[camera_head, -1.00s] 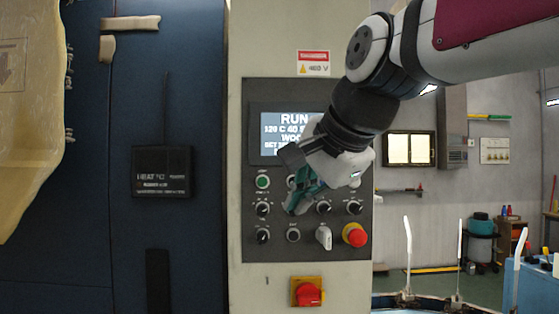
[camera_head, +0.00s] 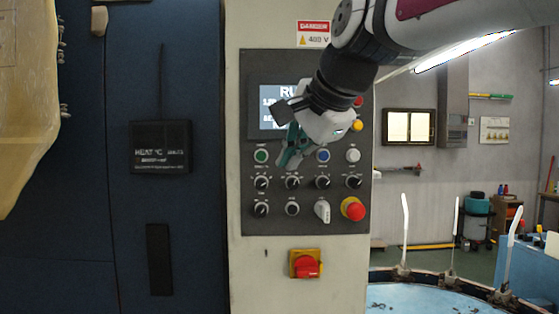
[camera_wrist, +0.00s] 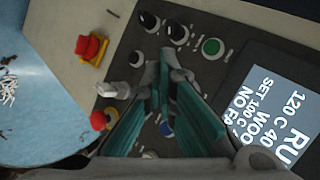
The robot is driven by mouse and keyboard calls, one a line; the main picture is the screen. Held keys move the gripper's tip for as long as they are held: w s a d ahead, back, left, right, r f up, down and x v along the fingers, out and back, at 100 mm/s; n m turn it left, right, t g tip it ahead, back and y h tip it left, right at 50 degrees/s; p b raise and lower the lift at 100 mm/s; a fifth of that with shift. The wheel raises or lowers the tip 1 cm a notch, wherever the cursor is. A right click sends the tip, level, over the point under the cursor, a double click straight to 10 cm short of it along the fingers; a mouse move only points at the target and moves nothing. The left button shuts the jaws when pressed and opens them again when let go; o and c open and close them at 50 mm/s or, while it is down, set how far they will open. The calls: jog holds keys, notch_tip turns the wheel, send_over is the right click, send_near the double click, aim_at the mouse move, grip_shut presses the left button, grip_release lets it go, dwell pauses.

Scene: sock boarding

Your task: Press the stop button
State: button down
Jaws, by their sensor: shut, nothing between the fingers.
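The dark control panel (camera_head: 306,222) has a row of round buttons: a green one (camera_head: 261,155) at left, then a blue one (camera_head: 323,155) and a white one (camera_head: 353,155). The spot between green and blue is hidden behind my gripper (camera_head: 284,162), so no stop button shows there. My gripper is shut and empty, its green-sided fingers in front of that spot; I cannot tell whether they touch the panel. In the wrist view my gripper (camera_wrist: 162,70) points at the panel, between the green button (camera_wrist: 213,47) and the blue button (camera_wrist: 166,129).
A red mushroom button (camera_head: 352,208) is at the panel's lower right, beside a white selector (camera_head: 322,211). Black knobs (camera_head: 261,183) lie just below the fingers. A lit screen (camera_head: 270,98) is partly covered. A red rotary switch (camera_head: 306,265) sits below the panel.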

aim_at(281, 171)
jog(key=shift+w, duration=2)
jog(key=shift+w+p, duration=0.4)
jog(key=shift+p, duration=0.05)
jog(key=shift+w, duration=0.45)
dwell(0.7)
jog(key=shift+s, duration=0.1)
jog(key=shift+s+p, duration=0.45)
jog(key=shift+s, duration=0.3)
jog(key=s+p, duration=0.1)
jog(key=s, duration=0.4)
jog(key=shift+p, duration=0.3)
